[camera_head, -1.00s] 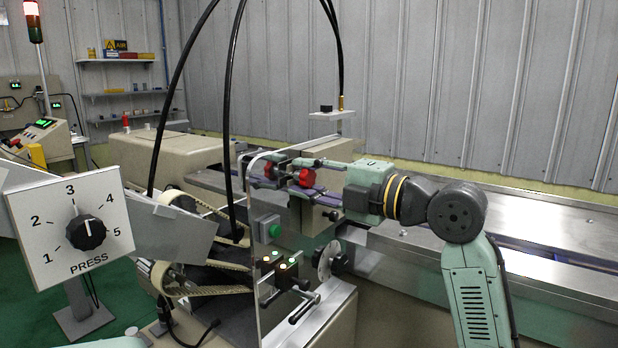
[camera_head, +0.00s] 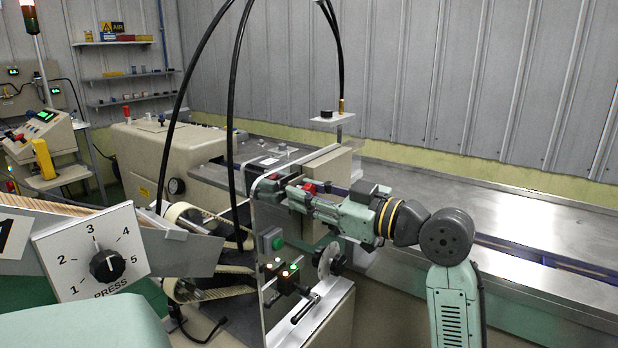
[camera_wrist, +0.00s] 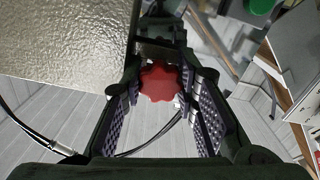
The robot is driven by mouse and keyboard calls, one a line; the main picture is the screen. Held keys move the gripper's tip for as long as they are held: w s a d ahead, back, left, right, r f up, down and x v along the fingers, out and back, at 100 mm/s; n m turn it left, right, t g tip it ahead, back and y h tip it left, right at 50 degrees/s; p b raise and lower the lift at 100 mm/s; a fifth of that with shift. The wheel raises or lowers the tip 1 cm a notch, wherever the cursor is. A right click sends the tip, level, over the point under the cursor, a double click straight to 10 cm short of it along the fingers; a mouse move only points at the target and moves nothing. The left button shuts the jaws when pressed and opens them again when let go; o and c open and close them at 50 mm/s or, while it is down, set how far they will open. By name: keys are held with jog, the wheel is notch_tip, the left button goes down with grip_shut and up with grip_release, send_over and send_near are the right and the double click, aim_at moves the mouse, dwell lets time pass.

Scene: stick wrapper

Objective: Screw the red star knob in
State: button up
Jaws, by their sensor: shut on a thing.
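The red star knob (camera_wrist: 158,83) shows in the wrist view between the two fingers of my gripper (camera_wrist: 160,98), which are shut on it. Its lobed face points toward the wrist camera. In the head view my gripper (camera_head: 306,200) reaches left to the upper part of the machine, and a bit of red knob (camera_head: 309,188) shows at its tip. The rest of the knob there is hidden by the fingers. How deep the knob sits in its seat cannot be seen.
A clear upright panel (camera_head: 258,240) stands left of my gripper. Below are a green button (camera_head: 277,243), a handwheel (camera_head: 328,260) and black levers (camera_head: 305,308). Black hoses (camera_head: 236,120) arch overhead. A PRESS dial (camera_head: 105,265) stands at the left. The steel table (camera_head: 500,210) at right is clear.

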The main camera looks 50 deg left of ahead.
jog(key=m, duration=0.4)
jog(key=shift+s+a+m, duration=0.1)
jog(key=shift+m, duration=0.2)
grip_shut()
jog(key=m, duration=0.3)
jog(key=o, duration=1)
grip_release()
jog(key=shift+c, duration=0.2)
jog(key=shift+f, duration=0.1)
